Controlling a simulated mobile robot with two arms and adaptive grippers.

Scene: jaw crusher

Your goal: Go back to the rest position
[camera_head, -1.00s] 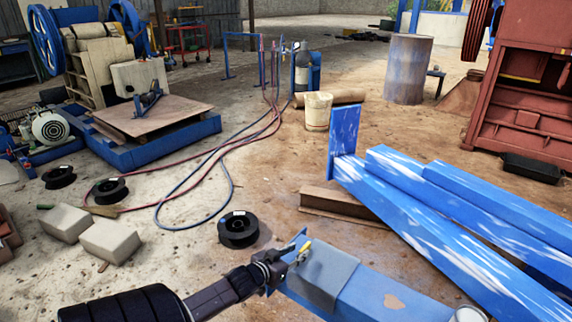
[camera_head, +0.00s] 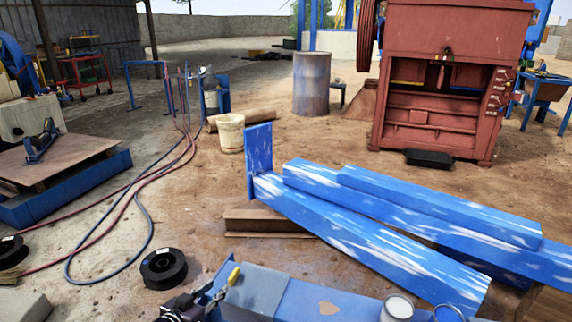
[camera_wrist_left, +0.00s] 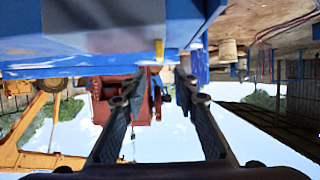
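My left gripper (camera_head: 192,303) shows at the bottom edge of the head view, partly cut off, beside the near end of a blue beam (camera_head: 300,296). In the left wrist view, which looks upside down, the left gripper (camera_wrist_left: 161,75) has its two fingers spread with nothing between them. My right gripper is not in view.
A black spool (camera_head: 163,268) and hoses (camera_head: 140,178) lie on the floor at left. A white can (camera_head: 397,308) stands on the near blue beam.

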